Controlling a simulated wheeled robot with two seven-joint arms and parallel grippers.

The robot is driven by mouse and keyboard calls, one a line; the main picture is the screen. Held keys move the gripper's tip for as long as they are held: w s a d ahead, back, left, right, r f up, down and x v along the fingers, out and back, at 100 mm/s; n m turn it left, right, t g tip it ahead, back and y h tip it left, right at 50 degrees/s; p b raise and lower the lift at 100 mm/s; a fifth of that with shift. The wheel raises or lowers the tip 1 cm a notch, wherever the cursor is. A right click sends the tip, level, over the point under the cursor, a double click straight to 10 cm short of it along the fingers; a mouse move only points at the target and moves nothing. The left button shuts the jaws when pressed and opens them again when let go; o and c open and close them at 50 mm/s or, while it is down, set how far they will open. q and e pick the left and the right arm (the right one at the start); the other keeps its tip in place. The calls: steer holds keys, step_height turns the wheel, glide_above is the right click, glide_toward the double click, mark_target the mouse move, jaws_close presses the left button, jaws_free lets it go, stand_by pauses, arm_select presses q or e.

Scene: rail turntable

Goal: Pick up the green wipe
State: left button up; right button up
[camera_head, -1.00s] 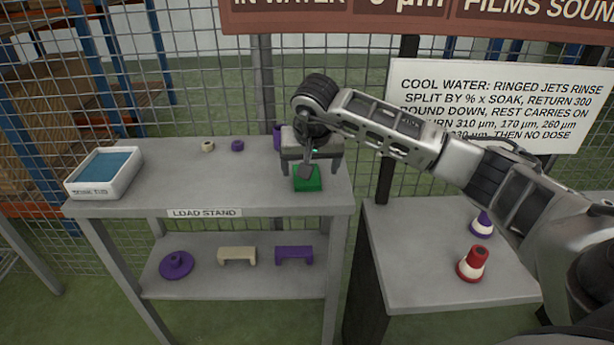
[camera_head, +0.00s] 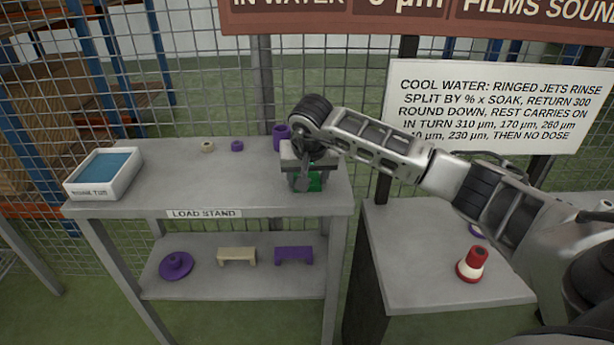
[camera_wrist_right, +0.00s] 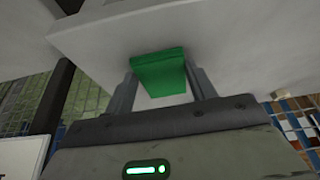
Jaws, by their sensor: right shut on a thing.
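The green wipe (camera_head: 314,182) is a small green block at the right end of the load stand's top shelf (camera_head: 240,195). My right gripper (camera_head: 306,184) points down over it and partly hides it in the head view. In the right wrist view the green wipe (camera_wrist_right: 161,72) sits between the two fingers of my right gripper (camera_wrist_right: 162,88), which is shut on it. I cannot tell whether the wipe still touches the shelf. My left gripper is not in view.
A white tray with a blue inside (camera_head: 104,175) stands at the shelf's left end. A cream ring (camera_head: 207,146), a purple ring (camera_head: 237,146) and a purple cup (camera_head: 281,136) are at the back.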

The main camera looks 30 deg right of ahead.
steer(key=shift+r, duration=0.45)
step_height(320, 180, up, 3)
steer(key=shift+f, duration=0.1)
steer(key=s+a+r, duration=0.2)
steer(key=s+r, duration=0.7)
steer(key=s, duration=0.4)
steer(key=shift+s+a+r+b, duration=0.15)
steer(key=shift+s+a+b, duration=0.2)
steer(key=shift+s+b, duration=0.05)
steer(key=shift+o, duration=0.4)
